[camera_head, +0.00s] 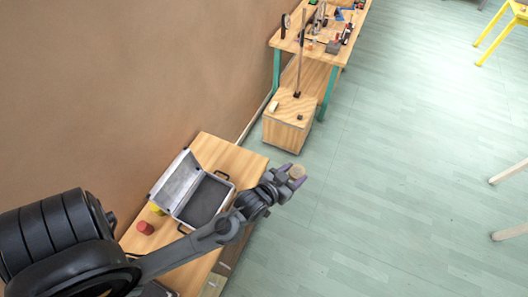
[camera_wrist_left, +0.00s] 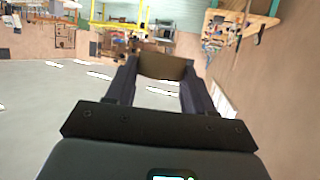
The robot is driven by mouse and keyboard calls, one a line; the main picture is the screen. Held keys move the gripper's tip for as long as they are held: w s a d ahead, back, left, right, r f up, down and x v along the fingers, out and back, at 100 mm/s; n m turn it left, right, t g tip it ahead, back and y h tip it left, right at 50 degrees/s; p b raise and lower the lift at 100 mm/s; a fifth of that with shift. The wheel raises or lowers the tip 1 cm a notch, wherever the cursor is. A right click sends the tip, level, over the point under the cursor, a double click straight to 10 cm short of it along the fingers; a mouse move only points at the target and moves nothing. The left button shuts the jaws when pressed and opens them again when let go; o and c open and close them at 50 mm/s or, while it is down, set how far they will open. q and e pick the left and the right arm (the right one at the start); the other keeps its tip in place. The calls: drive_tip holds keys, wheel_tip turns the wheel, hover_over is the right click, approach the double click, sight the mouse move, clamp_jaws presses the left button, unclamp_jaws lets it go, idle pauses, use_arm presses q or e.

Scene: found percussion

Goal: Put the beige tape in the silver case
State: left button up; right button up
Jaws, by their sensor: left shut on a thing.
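The beige tape (camera_head: 297,172) is a small tan roll held between the fingers of my left gripper (camera_head: 290,175) in the head view. In the left wrist view it shows as a brown band (camera_wrist_left: 162,67) between the two dark fingers. My left gripper is shut on it, off the right side of the near table and above the floor. The silver case (camera_head: 206,199) stands open on that table, left of the gripper, with its lid (camera_head: 176,180) raised toward the wall and a dark grey interior. My forearm passes in front of the case's near corner. My right gripper is not in view.
A red cylinder (camera_head: 145,227) and a partly hidden yellow thing (camera_head: 156,208) stand on the wooden table (camera_head: 225,153) beside the case lid. A wooden box (camera_head: 287,134) with a pole and a cluttered workbench (camera_head: 330,50) stand farther back. The green floor on the right is mostly clear.

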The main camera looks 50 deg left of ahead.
use_arm(q)
drive_tip(key=s+a+f+n+g+y+b, duration=0.1)
drive_tip(key=a+f+n+g+y+b, duration=0.4)
drive_tip(key=a+f+b, duration=0.6)
drive_tip(key=s+a+f+n+g+y+b, duration=0.25)
drive_tip(key=a+f+n+y+b, duration=0.4)
drive_tip(key=a+f, duration=0.85)
drive_tip(key=w+a+f+n+g+b, duration=0.1)
drive_tip(key=w+f+n+g+b, duration=0.4)
drive_tip(key=f+b, duration=0.9)
drive_tip(key=w+d+r+b, duration=0.2)
drive_tip(key=w+r+b, duration=0.2)
drive_tip(key=w+b, duration=0.4)
drive_tip(key=shift+w+d+y+b, duration=0.3)
drive_tip(key=shift+y+b, duration=0.15)
drive_tip(key=shift+b, duration=1.35)
drive_tip(key=shift+f, duration=0.1)
